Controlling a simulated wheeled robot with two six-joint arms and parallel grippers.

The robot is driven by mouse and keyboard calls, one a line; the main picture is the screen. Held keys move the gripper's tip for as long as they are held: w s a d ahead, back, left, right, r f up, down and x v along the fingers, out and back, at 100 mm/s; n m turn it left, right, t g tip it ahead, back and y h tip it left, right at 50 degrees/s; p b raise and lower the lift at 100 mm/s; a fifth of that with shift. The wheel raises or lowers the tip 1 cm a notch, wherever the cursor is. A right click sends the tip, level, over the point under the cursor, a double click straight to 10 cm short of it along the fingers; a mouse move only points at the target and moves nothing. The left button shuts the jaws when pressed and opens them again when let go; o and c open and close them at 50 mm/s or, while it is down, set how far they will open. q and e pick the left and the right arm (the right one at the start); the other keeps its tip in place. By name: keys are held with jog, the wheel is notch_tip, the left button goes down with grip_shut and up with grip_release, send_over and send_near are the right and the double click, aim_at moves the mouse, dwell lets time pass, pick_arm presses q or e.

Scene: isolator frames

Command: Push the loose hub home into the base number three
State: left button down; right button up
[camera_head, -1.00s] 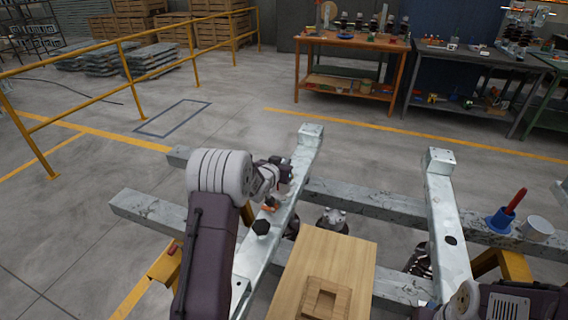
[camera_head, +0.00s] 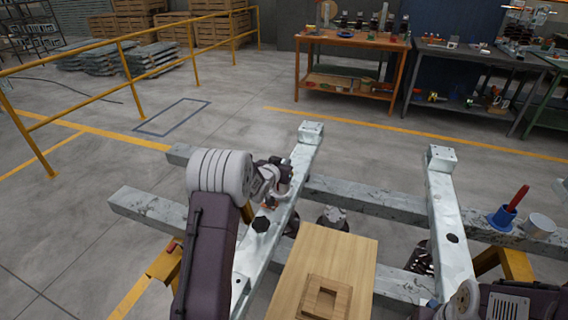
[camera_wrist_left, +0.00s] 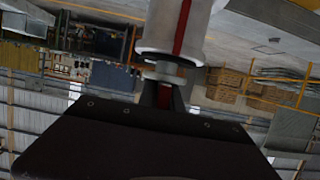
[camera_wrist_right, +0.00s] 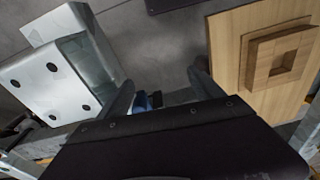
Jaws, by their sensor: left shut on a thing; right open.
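My left gripper (camera_head: 268,198) is low over the left grey steel beam (camera_head: 308,160), near its middle. In the left wrist view its fingers (camera_wrist_left: 164,94) are shut on a small grey, disc-like part (camera_wrist_left: 164,76); I cannot tell for sure that it is the loose hub. A white cylinder with a red stripe (camera_wrist_left: 175,28) shows just beyond it. In the head view a black hexagonal piece (camera_head: 261,225) sits on the beam nearer to me. No base number is readable.
A wooden board (camera_head: 345,252) with a raised square frame (camera_head: 325,298) lies between the beams. A blue holder with a red-handled tool (camera_head: 502,217) and a white cup (camera_head: 540,226) stand on a crossbeam at right. Workbenches (camera_head: 350,42) and a yellow rail (camera_head: 125,60) are far off.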

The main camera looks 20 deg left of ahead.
pick_arm(q)
jog(key=shift+f+b, duration=0.65)
jog(key=shift+b, duration=0.05)
jog(key=c, duration=1.5)
grip_release()
jog(key=shift+o, duration=0.2)
jog(key=shift+s+f, duration=0.15)
jog(key=shift+f, duration=0.15)
jog(key=v, duration=0.9)
jog(key=shift+r, duration=0.25)
